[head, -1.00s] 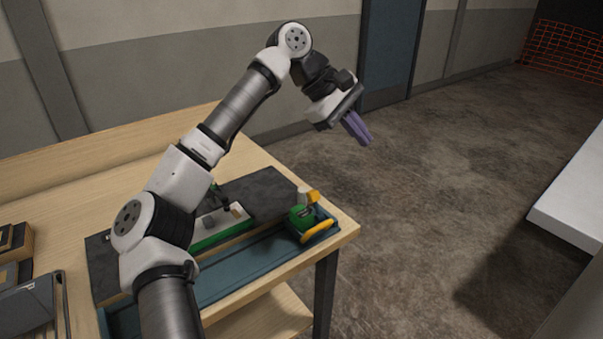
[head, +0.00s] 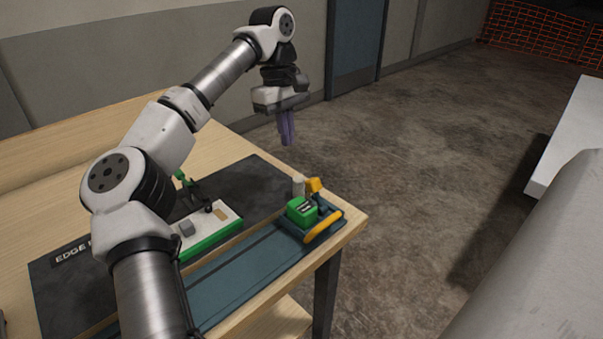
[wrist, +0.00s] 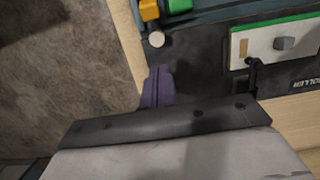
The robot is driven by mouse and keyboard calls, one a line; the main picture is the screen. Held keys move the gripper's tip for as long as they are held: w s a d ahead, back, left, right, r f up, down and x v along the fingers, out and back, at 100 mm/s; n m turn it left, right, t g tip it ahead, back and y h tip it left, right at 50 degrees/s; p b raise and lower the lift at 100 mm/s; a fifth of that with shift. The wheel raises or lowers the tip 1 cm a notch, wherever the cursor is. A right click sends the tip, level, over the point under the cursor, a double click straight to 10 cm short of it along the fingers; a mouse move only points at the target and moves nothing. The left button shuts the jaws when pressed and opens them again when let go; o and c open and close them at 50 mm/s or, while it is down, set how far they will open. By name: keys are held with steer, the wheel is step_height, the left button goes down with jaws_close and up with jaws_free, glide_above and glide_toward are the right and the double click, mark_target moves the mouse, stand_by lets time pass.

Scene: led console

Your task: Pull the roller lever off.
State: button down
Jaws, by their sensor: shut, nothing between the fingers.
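My gripper (head: 288,142) has purple fingers pointing down, shut and empty, high above the table's far right side and apart from the lever. In the wrist view its fingers (wrist: 158,80) are left of the lever.
The dark mat (head: 253,182) is bare behind the panel. Open floor lies right of the table.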

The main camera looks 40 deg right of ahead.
mark_target(317, 193)
steer(key=shift+f, duration=0.1)
steer(key=f, duration=0.3)
steer(key=s+f+p, duration=0.1)
steer(key=f, duration=0.2)
steer(key=f+p, duration=0.1)
steer(key=f, duration=0.3)
steer(key=shift+s, duration=0.25)
steer(key=shift+s+d+r+p, duration=0.15)
steer(key=shift+s+r+p, duration=0.35)
steer(key=shift+s+r, duration=0.55)
steer(key=shift+s, duration=0.65)
